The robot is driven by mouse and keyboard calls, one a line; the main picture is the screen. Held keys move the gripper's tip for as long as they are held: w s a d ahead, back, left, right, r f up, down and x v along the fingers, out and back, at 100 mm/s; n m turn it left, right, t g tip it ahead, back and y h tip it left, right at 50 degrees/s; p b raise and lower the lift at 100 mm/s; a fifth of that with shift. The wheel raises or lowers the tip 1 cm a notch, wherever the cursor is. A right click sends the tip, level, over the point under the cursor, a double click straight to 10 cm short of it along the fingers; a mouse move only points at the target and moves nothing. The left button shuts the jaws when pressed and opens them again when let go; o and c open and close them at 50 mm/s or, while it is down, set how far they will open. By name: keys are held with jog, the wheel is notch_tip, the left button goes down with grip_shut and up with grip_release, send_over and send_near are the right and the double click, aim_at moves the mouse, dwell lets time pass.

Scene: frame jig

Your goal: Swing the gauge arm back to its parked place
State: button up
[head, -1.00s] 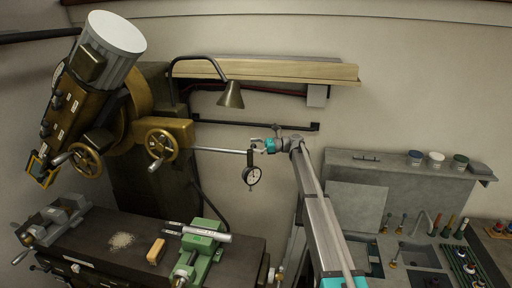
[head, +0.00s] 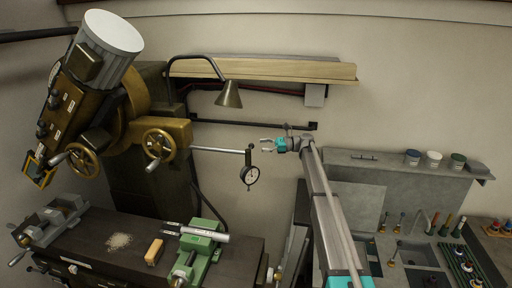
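The gauge arm (head: 220,149) is a thin light rod reaching level to the right from the brass-coloured head of the milling machine. A round white dial gauge (head: 250,175) hangs from a short dark post at its right end. My gripper (head: 264,146) is to the right of that post, at about the rod's height in the picture. Its fingers point left and are spread, with nothing between them. A small gap of bare wall shows between the fingers and the post. The depth between them is hard to judge.
A lamp (head: 229,94) hangs above the gauge arm, below a wooden shelf (head: 260,70). A green vise (head: 198,250) stands on the machine table (head: 95,225) below. A grey tool bench (head: 355,205) is at right. The wall between is clear.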

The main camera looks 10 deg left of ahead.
jog(key=v, duration=0.6)
jog(key=shift+d, duration=0.35)
jog(key=s+d+f+n+t+h+b, duration=0.1)
jog(key=s+d+f+n+h+b, duration=0.2)
jog(key=s+f, duration=0.55)
jog(key=s+f+n+t+h+b, duration=0.1)
jog(key=s+f+h+b, duration=0.25)
jog(key=s+f, duration=0.45)
jog(key=s+d+f+n+t+h+b, duration=0.15)
jog(key=s+f+b, duration=0.25)
jog(key=s+f, duration=0.45)
jog(key=s+d+f+n+h+b, duration=0.2)
jog(key=s+d+f+h+b, duration=0.1)
jog(key=s, duration=0.5)
jog(key=s+d+f+n+h+b, duration=0.3)
jog(key=s+d+f, duration=0.2)
jog(key=s, duration=0.3)
jog(key=s+d+f+n+h+b, duration=0.2)
jog(key=s+d+f+h+b, duration=0.1)
jog(key=s, duration=0.5)
notch_tip(320, 180, down, 2)
jog(key=shift+s+d+f+n+h, duration=0.15)
jog(key=shift+d+n+h, duration=0.2)
jog(key=shift+d, duration=0.55)
jog(key=shift+s+t, duration=0.15)
jog(key=shift+t, duration=0.1)
